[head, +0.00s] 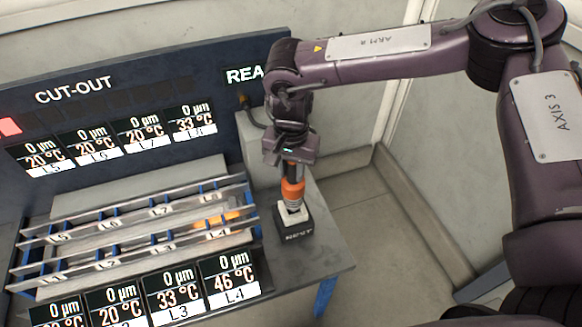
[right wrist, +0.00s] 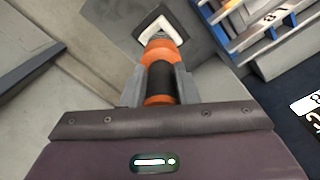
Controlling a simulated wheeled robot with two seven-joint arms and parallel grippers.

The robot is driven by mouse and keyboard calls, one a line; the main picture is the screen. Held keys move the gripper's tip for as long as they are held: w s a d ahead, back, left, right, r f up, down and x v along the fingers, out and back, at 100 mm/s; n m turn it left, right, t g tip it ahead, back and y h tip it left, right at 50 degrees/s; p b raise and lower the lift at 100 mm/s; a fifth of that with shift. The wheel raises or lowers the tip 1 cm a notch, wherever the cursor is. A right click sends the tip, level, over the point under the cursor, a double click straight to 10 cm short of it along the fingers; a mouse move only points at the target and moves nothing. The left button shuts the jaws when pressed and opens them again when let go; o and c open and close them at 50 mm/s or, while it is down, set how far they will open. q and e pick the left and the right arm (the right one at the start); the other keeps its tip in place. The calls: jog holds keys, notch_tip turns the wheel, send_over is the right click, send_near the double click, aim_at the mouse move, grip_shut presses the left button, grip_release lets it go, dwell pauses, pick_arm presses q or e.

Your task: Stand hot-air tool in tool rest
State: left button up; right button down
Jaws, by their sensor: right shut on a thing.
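The hot-air tool (head: 293,188), orange with a black grip band, is upright in the head view. My right gripper (head: 295,166) is shut around its black band from above. The tool also shows in the right wrist view (right wrist: 159,98), between the two grey fingers (right wrist: 160,84). The tool rest (head: 297,232) is a dark block with a white top, on the right end of the bench. The tool's lower end meets the white top of the rest (right wrist: 140,39); how deep it sits is hidden. My left gripper is not in view.
A slotted rack (head: 130,235) with metal rails and labels stands left of the rest, with an orange piece (head: 216,219) near L4. A dark panel (head: 110,85) with readouts rises behind. Bare bench top (head: 325,250) lies right of the rest.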

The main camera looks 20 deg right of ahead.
aim_at(291, 186)
jog(key=shift+f+b, duration=1)
jog(key=shift+f, duration=0.65)
jog(key=c, duration=1.4)
grip_release()
jog(key=shift+r, duration=0.1)
jog(key=o, duration=0.3)
jog(key=shift+o, duration=0.2)
jog(key=shift+r, duration=0.35)
notch_tip(291, 186, up, 7)
jog(key=b, duration=0.1)
jog(key=shift+b, duration=0.35)
